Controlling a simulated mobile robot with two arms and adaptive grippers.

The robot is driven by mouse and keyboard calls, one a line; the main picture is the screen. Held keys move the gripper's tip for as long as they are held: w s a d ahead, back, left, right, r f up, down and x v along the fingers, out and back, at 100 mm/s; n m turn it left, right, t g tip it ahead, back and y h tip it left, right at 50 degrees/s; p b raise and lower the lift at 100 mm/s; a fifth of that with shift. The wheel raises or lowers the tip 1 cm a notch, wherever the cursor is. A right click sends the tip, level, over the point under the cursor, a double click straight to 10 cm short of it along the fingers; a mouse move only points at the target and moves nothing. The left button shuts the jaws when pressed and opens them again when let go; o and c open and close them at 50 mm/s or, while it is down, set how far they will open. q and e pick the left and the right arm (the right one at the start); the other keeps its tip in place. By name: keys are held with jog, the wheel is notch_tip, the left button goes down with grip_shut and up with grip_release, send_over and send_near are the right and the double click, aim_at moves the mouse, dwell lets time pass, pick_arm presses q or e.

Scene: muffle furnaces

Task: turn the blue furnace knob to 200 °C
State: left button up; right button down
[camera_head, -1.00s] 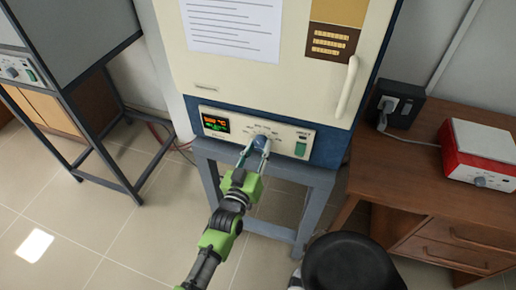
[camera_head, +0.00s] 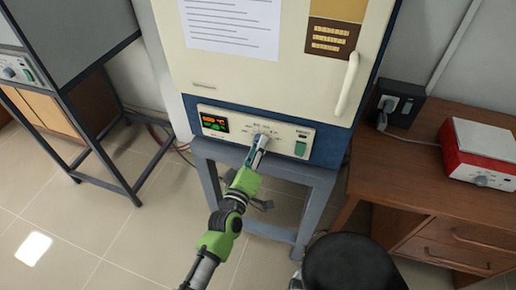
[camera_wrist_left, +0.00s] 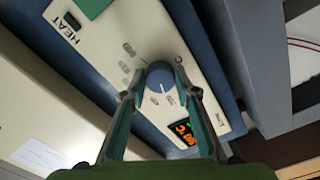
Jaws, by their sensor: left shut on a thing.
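The furnace (camera_head: 270,70) has a cream door and a blue lower body with a pale control panel. Its blue knob (camera_wrist_left: 160,77) shows in the wrist view with a white pointer line, among small dial marks too small to read. My left gripper (camera_head: 259,146) is at the panel. In the wrist view its two fingers (camera_wrist_left: 162,95) lie on either side of the knob, shut on it. The display (camera_head: 215,124) shows orange and green digits; it also appears in the wrist view (camera_wrist_left: 184,133). My right gripper is not in view.
A green switch (camera_head: 300,149) sits right of the knob. The furnace stands on a grey metal stand (camera_head: 210,175). A wooden desk (camera_head: 440,185) with a red and white device (camera_head: 480,150) is on the right. Another furnace on a dark frame stands left.

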pick_arm(q)
jog(key=shift+n, duration=0.5)
jog(key=o, duration=1.1)
jog(key=v, duration=1.2)
